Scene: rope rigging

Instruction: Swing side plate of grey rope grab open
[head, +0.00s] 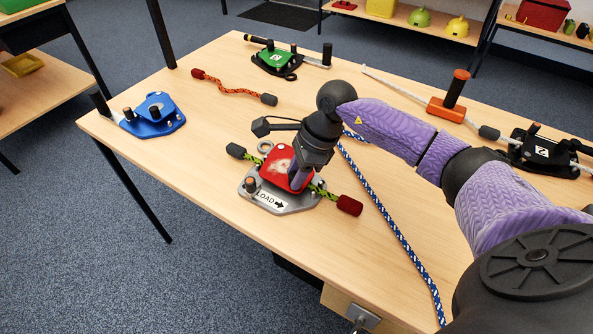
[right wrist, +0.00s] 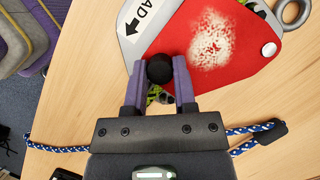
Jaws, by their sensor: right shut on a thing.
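The grey rope grab (head: 285,203) lies on the table, with an arrow and the word LOAD on its base. Its red side plate (head: 272,168) lies over the base; the plate also fills the upper part of the right wrist view (right wrist: 222,52), with a worn white patch. A yellow-green rope (head: 320,189) runs through the grab, with dark red and dark end caps. My right gripper (head: 295,183) is at the plate's near right side. Its purple fingers are shut on a black round knob (right wrist: 160,70) at the plate's edge. My left gripper is not in view.
A blue-white rope (head: 390,222) lies right of the grab. A blue device (head: 152,116), a green device (head: 280,61), an orange handled tool (head: 449,103) and a black device (head: 545,153) stand around. An orange rope (head: 235,91) lies behind. The table's front left is clear.

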